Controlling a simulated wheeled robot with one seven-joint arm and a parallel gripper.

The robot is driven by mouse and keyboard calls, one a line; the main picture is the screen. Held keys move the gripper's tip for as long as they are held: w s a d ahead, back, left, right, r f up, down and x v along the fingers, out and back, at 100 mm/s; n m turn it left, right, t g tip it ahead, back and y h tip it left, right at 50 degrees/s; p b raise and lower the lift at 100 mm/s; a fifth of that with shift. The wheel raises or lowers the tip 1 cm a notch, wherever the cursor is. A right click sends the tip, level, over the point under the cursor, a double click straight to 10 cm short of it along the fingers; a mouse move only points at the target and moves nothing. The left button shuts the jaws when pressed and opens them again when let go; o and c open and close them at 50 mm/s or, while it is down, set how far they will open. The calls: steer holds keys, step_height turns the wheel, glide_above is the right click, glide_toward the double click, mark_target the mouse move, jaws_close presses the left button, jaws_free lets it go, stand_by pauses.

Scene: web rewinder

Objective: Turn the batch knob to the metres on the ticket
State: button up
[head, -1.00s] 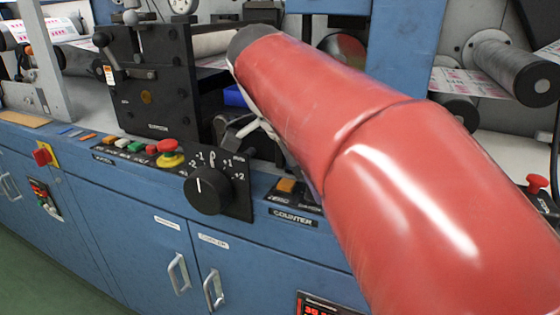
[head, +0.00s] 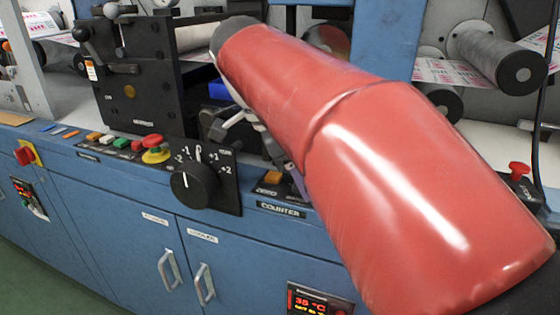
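A large black knob (head: 193,185) with a white pointer line stands on a black plate marked from -2 to +2. The line points roughly upward. A COUNTER label (head: 280,210) sits on the blue front to its right, below a small panel with an orange button (head: 273,177). My red arm covers the area right of this panel. I cannot make out a batch knob or a ticket with metres. Grey metal parts (head: 232,122) show beside the arm, behind the black knob; they may be my gripper, but its fingers and opening are not clear.
A red mushroom button on yellow (head: 155,150) and several coloured buttons lie left of the knob. A black machine block (head: 140,85) rises behind them. Another red button (head: 518,172) stands at far right. Handled doors and a temperature display (head: 318,302) are below.

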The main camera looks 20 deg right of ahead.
steer(key=v, duration=0.8)
steer(key=shift+f, duration=0.1)
